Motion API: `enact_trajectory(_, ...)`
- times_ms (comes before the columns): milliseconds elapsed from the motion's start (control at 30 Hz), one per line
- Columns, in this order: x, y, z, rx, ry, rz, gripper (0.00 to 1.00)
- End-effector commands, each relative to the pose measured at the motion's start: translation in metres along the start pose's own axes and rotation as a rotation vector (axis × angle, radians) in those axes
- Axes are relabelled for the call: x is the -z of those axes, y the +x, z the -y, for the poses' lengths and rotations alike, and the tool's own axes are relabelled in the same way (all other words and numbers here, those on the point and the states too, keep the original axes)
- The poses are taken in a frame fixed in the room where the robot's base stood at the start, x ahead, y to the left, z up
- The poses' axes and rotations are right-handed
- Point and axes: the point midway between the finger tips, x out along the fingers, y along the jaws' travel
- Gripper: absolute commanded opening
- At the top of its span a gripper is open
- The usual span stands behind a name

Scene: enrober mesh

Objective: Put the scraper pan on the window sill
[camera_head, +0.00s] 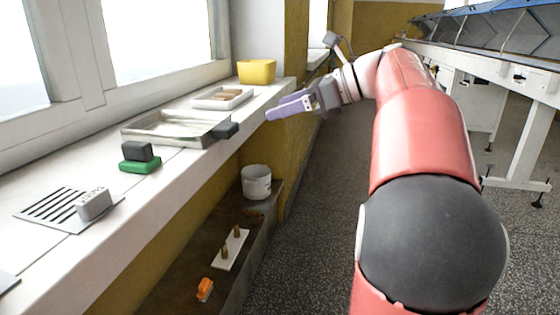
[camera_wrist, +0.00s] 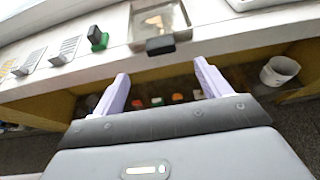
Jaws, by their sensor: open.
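A shallow metal pan (camera_head: 160,138) with a black handle block, which looks like the scraper pan, rests on the white window sill (camera_head: 100,215). Its handle juts past the sill's front edge. The pan (camera_wrist: 139,30) also shows at the top of the wrist view, partly cut off, with the handle (camera_wrist: 160,46) toward me. My gripper (camera_head: 290,107) has pale purple fingers and is in front of the sill, right of the handle. In the wrist view my gripper (camera_wrist: 162,86) is open and empty, its fingers on either side below the handle, apart from it.
A green-and-black block (camera_head: 138,160) and a grey block (camera_head: 95,204) on a slotted plate are left of the pan. A white tray (camera_head: 205,103) with brown pieces and a yellow tub (camera_head: 257,71) stand beyond it. A lower shelf holds a white bucket (camera_head: 256,184) and small parts.

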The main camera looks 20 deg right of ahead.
Motion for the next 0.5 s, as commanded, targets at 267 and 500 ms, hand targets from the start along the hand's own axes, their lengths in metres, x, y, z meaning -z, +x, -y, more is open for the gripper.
enact_trajectory(267, 0.007, 0.007, -0.014, 0.001, -0.071, -0.035, 0.76)
enact_trajectory(500, 0.093, 0.049, -0.115, -0.093, -0.722, -0.366, 0.76)
